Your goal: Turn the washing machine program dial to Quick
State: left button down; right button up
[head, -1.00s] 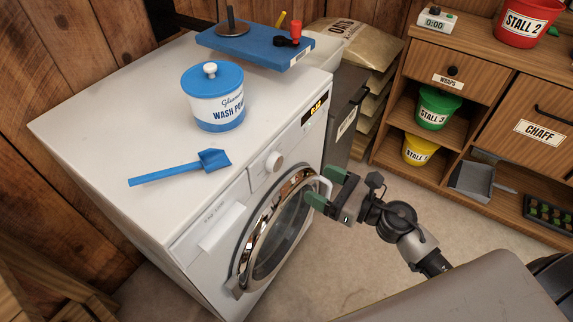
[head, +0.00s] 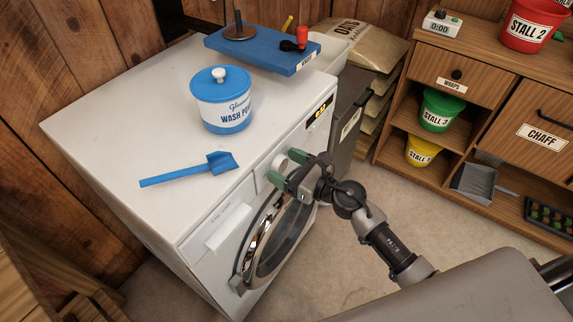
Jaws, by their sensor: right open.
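The white washing machine (head: 120,130) stands against the wooden wall, with its round chrome-rimmed door on the front. Its pale round program dial (head: 279,161) is on the upper front panel, partly hidden by my right gripper. My right gripper (head: 287,167) is open at the dial, with one green fingertip above it and one below. I cannot tell whether the fingers touch it. The dial's markings are too small or hidden to read. A small lit display (head: 320,112) is farther along the panel. My left gripper is not in view.
A dark bin (head: 347,108) is beside the machine. A wooden cabinet (head: 470,75) stands at right. Floor in front is clear.

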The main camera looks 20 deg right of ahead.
jog(key=c, duration=0.9)
jog(key=shift+m, duration=0.3)
